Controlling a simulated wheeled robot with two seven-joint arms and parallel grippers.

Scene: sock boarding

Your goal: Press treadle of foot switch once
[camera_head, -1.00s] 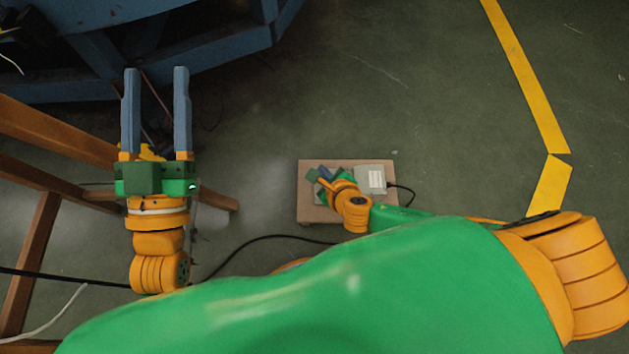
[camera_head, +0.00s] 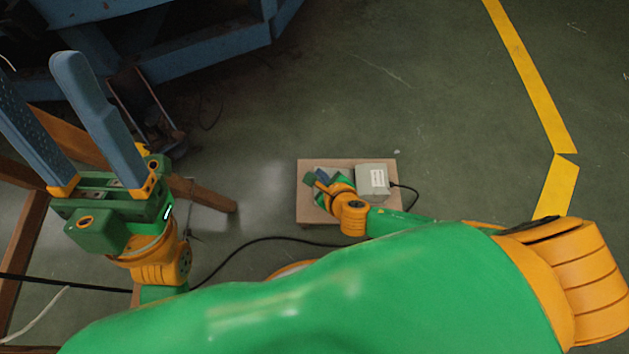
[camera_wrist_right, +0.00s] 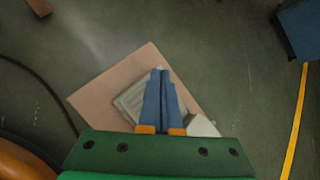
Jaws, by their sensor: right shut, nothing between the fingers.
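The foot switch has a grey box with a white label (camera_head: 372,181) and a ridged grey treadle (camera_wrist_right: 129,102). It sits on a wooden board (camera_head: 308,209) on the floor. My right gripper (camera_head: 320,177) is shut and empty, reaching down over the treadle side of the switch. In the right wrist view its blue fingers (camera_wrist_right: 160,74) lie together across the treadle and hide part of it. I cannot tell whether they touch it. My left gripper (camera_head: 34,70) is open and empty at the left, raised close to the head camera, away from the switch.
A black cable (camera_head: 258,239) runs along the floor near the board. Wooden beams (camera_head: 210,194) stand at the left below a blue machine frame (camera_head: 180,55). A yellow floor line (camera_head: 530,75) runs at the right. The floor behind the board is clear.

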